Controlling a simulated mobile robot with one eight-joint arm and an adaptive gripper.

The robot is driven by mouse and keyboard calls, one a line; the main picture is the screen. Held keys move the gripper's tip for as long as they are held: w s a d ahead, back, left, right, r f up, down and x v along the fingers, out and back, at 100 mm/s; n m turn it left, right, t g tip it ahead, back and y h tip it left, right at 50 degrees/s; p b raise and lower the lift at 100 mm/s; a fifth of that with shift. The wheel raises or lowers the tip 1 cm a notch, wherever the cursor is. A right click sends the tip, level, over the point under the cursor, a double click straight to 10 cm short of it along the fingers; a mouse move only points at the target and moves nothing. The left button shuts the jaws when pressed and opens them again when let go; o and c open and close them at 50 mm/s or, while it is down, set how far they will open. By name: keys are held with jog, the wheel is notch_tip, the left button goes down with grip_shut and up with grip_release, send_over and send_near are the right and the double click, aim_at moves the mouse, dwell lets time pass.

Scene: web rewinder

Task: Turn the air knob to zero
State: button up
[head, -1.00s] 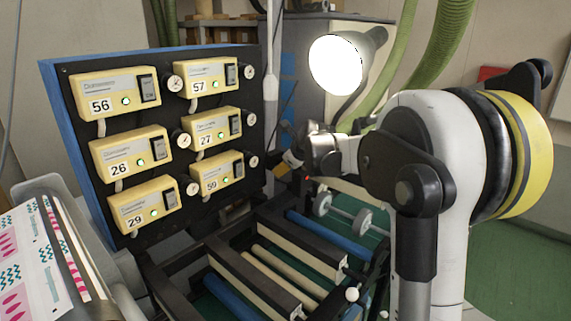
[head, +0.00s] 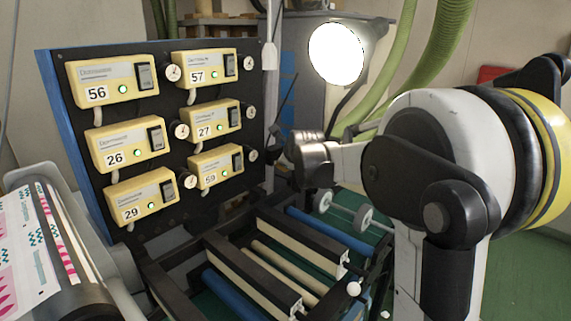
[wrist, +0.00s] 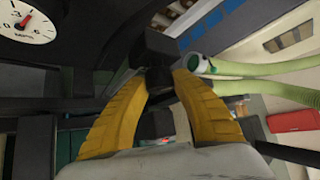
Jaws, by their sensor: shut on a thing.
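In the wrist view my gripper (wrist: 163,82) has its two yellow fingers shut on a dark blocky knob (wrist: 160,48). The knob is held between the fingertips, and its markings cannot be made out. A white round pressure gauge (wrist: 28,20) marked MPa is at the top left of the wrist view, and its exact reading is unclear. In the head view my wrist points left past the right edge of the control panel, and the fingers and the knob are not clear there.
The black panel (head: 70,68) carries several yellow units with number displays and small dials. Rollers and the machine frame (head: 245,270) lie below. A bright lamp (head: 338,53) and green hoses (head: 440,40) are behind. A printed web roll (head: 40,250) is at the left.

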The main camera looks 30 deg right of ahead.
jog(key=n+t+h+b, duration=0.1)
jog(key=b, duration=0.1)
jog(key=n+t+h+b, duration=0.1)
jog(key=b, duration=0.1)
jog(key=shift+a+f+h, duration=0.1)
jog(key=shift+f+h, duration=0.2)
jog(key=shift+f, duration=0.05)
jog(key=shift+r+n+t+h+b, duration=0.2)
jog(key=shift+n+t+h+b, duration=0.4)
jog(key=shift+n+t+b, duration=0.65)
jog(key=shift+g+b, duration=0.35)
jog(key=shift+b, duration=0.05)
jog(key=shift+r, duration=0.1)
jog(key=o, duration=1.2)
jog(key=shift+w, duration=0.1)
jog(key=f+v, duration=0.1)
jog(key=v, duration=1.1)
jog(key=shift+r, duration=0.3)
